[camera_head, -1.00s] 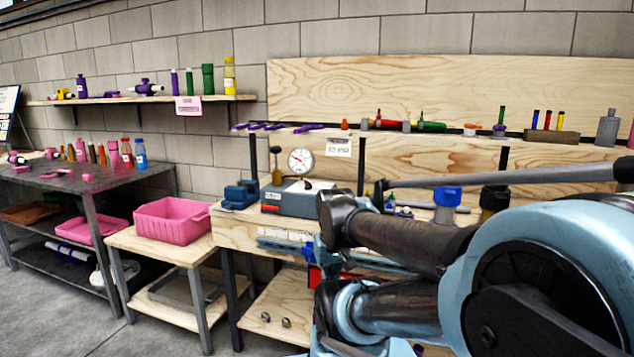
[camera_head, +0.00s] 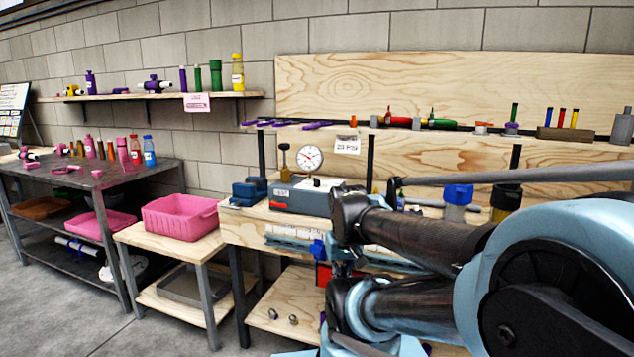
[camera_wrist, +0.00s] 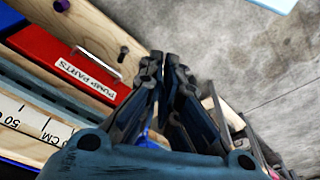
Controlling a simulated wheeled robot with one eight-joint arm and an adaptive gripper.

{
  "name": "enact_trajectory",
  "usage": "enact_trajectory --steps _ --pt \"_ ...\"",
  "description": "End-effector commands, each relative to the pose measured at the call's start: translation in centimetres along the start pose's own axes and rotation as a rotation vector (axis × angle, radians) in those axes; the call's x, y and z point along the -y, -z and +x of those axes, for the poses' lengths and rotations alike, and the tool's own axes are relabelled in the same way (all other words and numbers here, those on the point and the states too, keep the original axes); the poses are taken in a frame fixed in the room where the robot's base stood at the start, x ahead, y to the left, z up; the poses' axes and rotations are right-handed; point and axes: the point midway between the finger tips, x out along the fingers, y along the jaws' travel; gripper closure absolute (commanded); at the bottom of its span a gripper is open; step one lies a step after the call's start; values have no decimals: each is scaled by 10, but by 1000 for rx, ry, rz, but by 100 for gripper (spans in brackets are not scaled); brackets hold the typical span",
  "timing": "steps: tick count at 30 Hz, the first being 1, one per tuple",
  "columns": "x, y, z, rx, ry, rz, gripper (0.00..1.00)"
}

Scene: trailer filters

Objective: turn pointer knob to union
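A grey box (camera_head: 312,200) with a red patch and a small white label stands on the wooden workbench in the head view. A round white dial gauge (camera_head: 310,157) stands above it. My arm covers the bench right of the box.
In the wrist view a red bin (camera_wrist: 65,60) labelled PUMP PARTS and a ruler strip (camera_wrist: 30,122) lie left of the gripper. In the head view a pink bin (camera_head: 180,219) stands on a low table left of the bench. Open floor lies at the front left.

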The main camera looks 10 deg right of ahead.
Motion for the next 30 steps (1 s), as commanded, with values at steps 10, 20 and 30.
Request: enact_trajectory --steps 10,20,30 --pt "-2 49 -67 15 1 -21 72" --pt "-4 146 -152 60 3 -55 72" --pt "-7 250 -220 107 8 -91 72"
